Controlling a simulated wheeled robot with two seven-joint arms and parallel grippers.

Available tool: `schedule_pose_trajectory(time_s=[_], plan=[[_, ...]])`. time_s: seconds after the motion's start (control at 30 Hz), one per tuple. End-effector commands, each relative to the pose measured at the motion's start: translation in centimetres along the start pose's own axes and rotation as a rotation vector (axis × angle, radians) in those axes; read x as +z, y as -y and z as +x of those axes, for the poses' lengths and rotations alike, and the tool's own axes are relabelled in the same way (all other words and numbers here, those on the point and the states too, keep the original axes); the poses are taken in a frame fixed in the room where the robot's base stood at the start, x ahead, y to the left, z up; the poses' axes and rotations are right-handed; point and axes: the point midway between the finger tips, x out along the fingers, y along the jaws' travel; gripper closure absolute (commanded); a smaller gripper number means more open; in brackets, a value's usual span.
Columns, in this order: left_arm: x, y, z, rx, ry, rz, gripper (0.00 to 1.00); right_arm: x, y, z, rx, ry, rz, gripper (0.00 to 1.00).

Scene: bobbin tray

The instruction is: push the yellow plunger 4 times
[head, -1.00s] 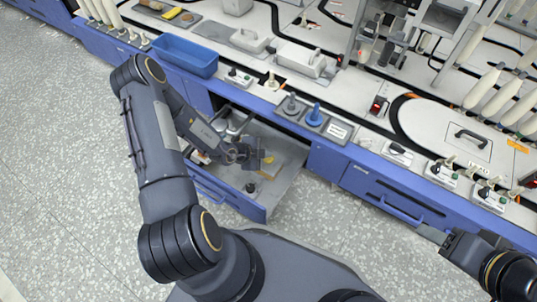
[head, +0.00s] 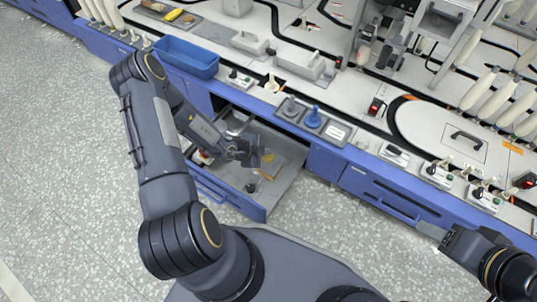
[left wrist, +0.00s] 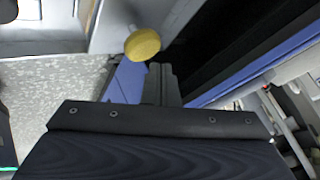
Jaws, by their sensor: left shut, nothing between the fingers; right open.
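The yellow plunger shows in the left wrist view as a round yellow knob (left wrist: 143,44) on a pale stem, just past my fingertips. In the head view a small yellow patch (head: 268,157) shows beside my left gripper (head: 258,157), inside the open drawer (head: 285,178); the rest is hidden by the gripper. My left gripper's fingers (left wrist: 160,84) are shut and empty. I cannot tell whether they touch the knob. My right gripper (head: 432,232) is open and empty at the lower right, away from the drawer.
The blue drawer front and side walls surround my left gripper. A small dark knob (head: 251,187) stands in the drawer. The floor in front is clear.

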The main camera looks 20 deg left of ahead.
Motion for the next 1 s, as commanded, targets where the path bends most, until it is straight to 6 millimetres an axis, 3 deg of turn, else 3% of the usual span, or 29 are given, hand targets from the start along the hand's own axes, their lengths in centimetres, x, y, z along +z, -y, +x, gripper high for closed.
schedule_pose_trajectory(time_s=[0.17,0.6,1.0], plan=[[-0.3,0.3,-0.4,-0.001,0.000,0.000,1.00,-0.2,0.2,-0.5,0.000,0.000,0.000,0.48],[-2.5,2.5,-3.4,0.000,-0.001,0.001,1.00,-2.0,1.9,-4.0,0.000,0.000,0.000,0.48],[-2.6,2.5,-3.5,0.000,-0.001,0.000,1.00,-2.0,1.9,-4.1,0.000,0.000,0.000,0.48]])
